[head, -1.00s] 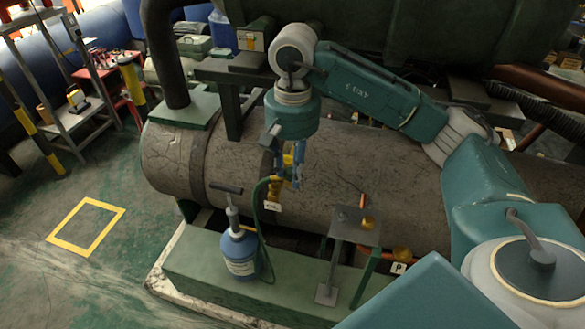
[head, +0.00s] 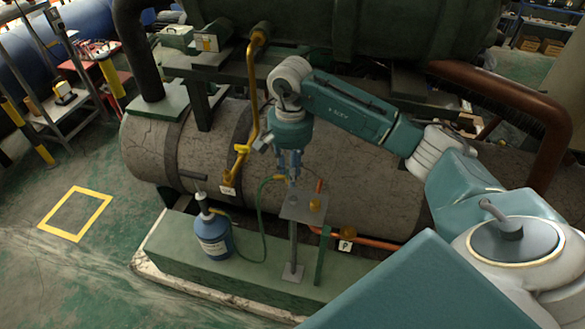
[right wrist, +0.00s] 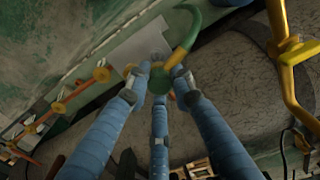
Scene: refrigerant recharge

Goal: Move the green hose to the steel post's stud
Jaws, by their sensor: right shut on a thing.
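The green hose (head: 263,225) runs from the blue cylinder (head: 213,236) up to my right gripper (head: 290,172). In the right wrist view, the blue fingers of my right gripper (right wrist: 160,82) are shut on the green hose's end (right wrist: 183,52). The steel post (head: 293,245) stands on the green base with a flat plate (head: 296,212) on top. The gripper is above the plate's back left part; whether the hose end touches anything there is unclear. My left gripper is out of view.
A yellow pipe with a valve (head: 242,149) and a white tag stands left of the gripper. A copper-orange pipe with a brass fitting (head: 347,233) and a P tag lies to the right. The large grey cylinder (head: 150,155) is close behind.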

